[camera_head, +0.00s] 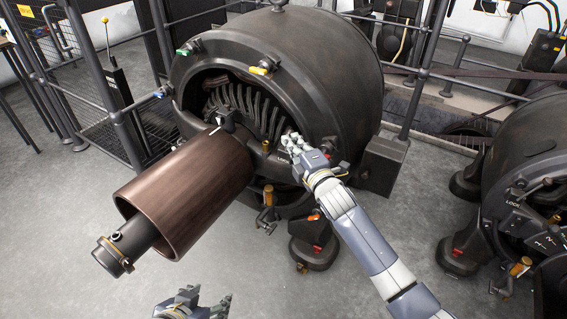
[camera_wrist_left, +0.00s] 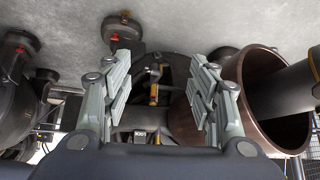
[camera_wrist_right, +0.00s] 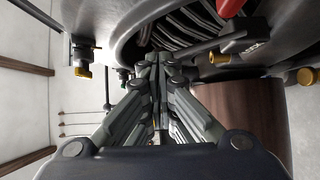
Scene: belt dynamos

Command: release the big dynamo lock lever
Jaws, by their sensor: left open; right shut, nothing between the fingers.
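The big dynamo (camera_head: 310,70) stands at the centre of the head view, with its brown pulley (camera_head: 185,195) toward the front left. A red-handled lever (camera_wrist_right: 243,38) beside a LOCK marking shows at the upper right of the right wrist view. My right gripper (camera_head: 294,141) is shut and empty in front of the dynamo's open face; its closed fingers (camera_wrist_right: 158,72) are apart from the red handle in the picture. My left gripper (camera_head: 208,300) is open and empty low in the head view. Its spread fingers (camera_wrist_left: 157,85) frame a brass-coloured fitting (camera_wrist_left: 154,90) in the left wrist view.
A second dynamo (camera_head: 530,150) stands at the right edge. A black floor lever with a yellow knob (camera_head: 118,85) and railings (camera_head: 75,100) stand at the left. The grey floor (camera_head: 60,230) at the front left is clear. The pulley shaft (camera_head: 122,250) juts forward.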

